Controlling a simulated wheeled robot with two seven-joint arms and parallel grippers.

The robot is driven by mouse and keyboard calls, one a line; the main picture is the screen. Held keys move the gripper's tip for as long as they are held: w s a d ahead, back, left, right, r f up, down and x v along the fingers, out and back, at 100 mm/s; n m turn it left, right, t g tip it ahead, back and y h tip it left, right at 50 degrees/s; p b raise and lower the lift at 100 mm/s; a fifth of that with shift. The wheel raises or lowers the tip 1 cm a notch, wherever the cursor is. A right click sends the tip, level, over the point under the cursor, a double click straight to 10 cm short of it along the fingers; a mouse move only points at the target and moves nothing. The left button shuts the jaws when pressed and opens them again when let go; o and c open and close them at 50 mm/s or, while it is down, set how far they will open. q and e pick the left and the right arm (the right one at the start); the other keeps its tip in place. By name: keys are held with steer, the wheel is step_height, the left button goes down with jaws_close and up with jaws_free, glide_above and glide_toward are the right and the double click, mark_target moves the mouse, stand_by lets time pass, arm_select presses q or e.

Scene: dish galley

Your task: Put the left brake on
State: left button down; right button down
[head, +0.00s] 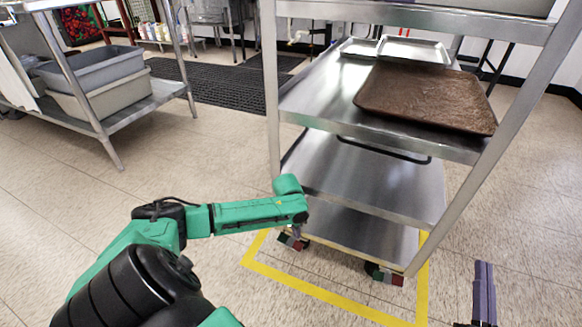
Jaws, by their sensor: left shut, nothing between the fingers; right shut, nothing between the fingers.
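A steel shelf cart (365,180) stands upright on casters, partly inside a yellow floor outline. Its left front caster (290,241) shows small red and green brake parts, partly hidden by my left arm's end. Its right front caster (385,275) also has red and green parts. I cannot tell the brake positions. My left gripper (297,231) points down beside the left caster, small and mostly hidden; its fingers are shut and empty. I cannot tell whether it touches the brake. My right gripper (484,291) is shut and empty, low at the right, away from the cart.
Yellow tape (330,297) marks the floor around the cart's front. A brown tray (427,97) and metal pans (414,49) lie on the cart's upper shelf. A table with grey bins (98,92) stands at left. A dark mat (217,82) lies behind. The tiled floor between is clear.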

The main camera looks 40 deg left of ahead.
arm_select(q)
steer(key=shift+r+p, duration=0.25)
steer(key=shift+p, duration=0.05)
steer(key=shift+r+p, duration=0.25)
steer(key=shift+p, duration=0.1)
steer(key=shift+r+p, duration=0.25)
steer(key=shift+p, duration=0.1)
steer(key=shift+r+p, duration=0.3)
steer(key=shift+p, duration=0.15)
arm_select(e)
steer(key=s+f+g, duration=0.4)
steer(key=s+f, duration=0.2)
steer(key=f, duration=0.4)
steer(key=s+a+f+g+h, duration=0.1)
steer(key=s+f+g, duration=0.2)
steer(key=s+f, duration=0.3)
step_height(320, 180, down, 5)
steer(key=shift+s+a+r+m+g+h, duration=0.1)
steer(key=shift+s+a+m+g+h, duration=0.05)
steer(key=shift+a+m+g+h, duration=0.2)
steer(key=shift+d, duration=0.1)
